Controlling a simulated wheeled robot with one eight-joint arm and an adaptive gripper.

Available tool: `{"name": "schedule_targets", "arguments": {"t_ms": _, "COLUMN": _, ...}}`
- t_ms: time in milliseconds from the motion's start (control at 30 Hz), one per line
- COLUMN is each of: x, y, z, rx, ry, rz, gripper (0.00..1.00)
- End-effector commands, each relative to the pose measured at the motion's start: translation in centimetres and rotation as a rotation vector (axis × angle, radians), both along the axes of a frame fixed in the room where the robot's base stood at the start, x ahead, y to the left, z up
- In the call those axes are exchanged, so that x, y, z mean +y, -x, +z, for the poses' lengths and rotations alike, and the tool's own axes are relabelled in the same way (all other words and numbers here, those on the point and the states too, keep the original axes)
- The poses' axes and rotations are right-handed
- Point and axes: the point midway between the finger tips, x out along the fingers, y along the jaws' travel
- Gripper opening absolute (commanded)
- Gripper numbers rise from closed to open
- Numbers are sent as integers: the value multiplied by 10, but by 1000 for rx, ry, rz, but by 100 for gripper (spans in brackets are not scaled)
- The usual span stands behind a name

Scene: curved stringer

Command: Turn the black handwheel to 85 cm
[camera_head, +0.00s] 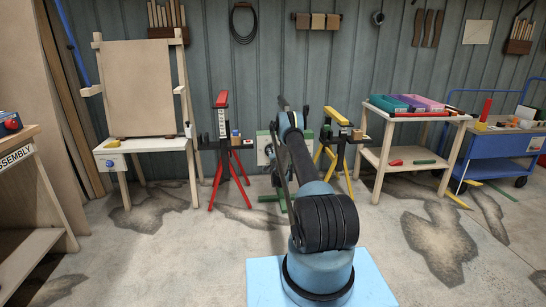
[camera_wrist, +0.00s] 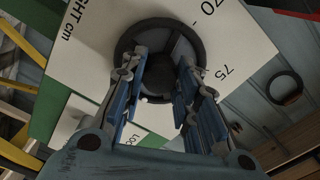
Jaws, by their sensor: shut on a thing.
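The black handwheel (camera_wrist: 158,25) fills the upper middle of the wrist view, in front of a white dial plate (camera_wrist: 240,40) with a green edge. The plate reads "HEIGHT cm" at the left and "70" and "75" at the right; no 85 mark or clear pointer shows. My gripper (camera_wrist: 160,75) has its two blue-grey fingers at the wheel, shut on it, covering its lower sides. In the head view, part of the pale plate (camera_head: 263,150) shows beside my arm, which hides the wheel and my gripper.
A red stand (camera_head: 222,145) is left of my arm and a yellow one (camera_head: 336,140) right. A white table with a board (camera_head: 140,90) is further left. A wooden table (camera_head: 415,120) with bins and a blue cart (camera_head: 495,145) stand right. The stained floor between is mostly clear.

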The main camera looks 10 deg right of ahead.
Motion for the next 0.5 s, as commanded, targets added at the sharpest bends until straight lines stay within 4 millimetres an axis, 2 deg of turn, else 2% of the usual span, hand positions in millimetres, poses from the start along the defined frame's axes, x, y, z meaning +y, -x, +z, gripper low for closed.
{"name": "schedule_targets", "arguments": {"t_ms": 200, "x": 5, "y": 1, "z": -2, "rx": 3, "ry": -136, "rz": 4, "gripper": 5}}
{"name": "schedule_targets", "arguments": {"t_ms": 500, "x": 6, "y": 1, "z": -3, "rx": 5, "ry": -229, "rz": 6, "gripper": 5}}
